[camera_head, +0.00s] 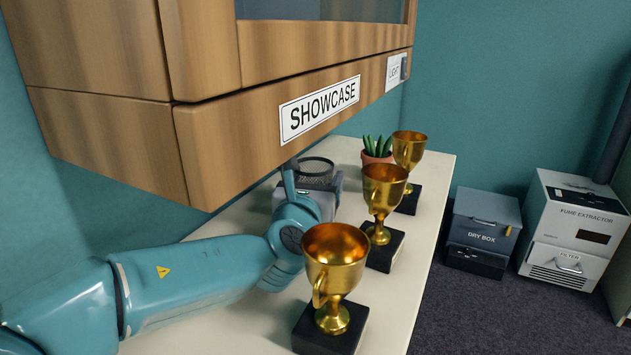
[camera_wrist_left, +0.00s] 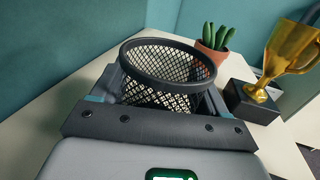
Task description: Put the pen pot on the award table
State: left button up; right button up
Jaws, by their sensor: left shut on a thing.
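The pen pot (camera_head: 316,168) is a black mesh cup, upright over the white award table (camera_head: 437,178), behind the nearer trophies. In the left wrist view the pen pot (camera_wrist_left: 168,69) sits between the fingers of my left gripper (camera_wrist_left: 158,98). My left gripper (camera_head: 312,182) is shut on the pot, its arm reaching in from the left under the showcase. The pot's base is hidden, so I cannot tell whether it touches the table top. My right gripper is not in view.
Several gold trophies, including the nearest one (camera_head: 334,270), stand along the table's right side. A potted cactus (camera_head: 376,155) is at the back. The wooden showcase (camera_head: 250,120) overhangs the table. A dry box (camera_head: 483,225) and fume extractor (camera_head: 575,225) stand on the right.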

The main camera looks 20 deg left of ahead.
pick_arm(q)
jog(key=o, duration=1.2)
jog(key=shift+r, duration=0.1)
jog(key=s, duration=0.4)
jog(key=s+p, duration=0.1)
jog(key=s, duration=0.1)
jog(key=shift+s+d, duration=0.25)
jog(key=shift+s, duration=0.5)
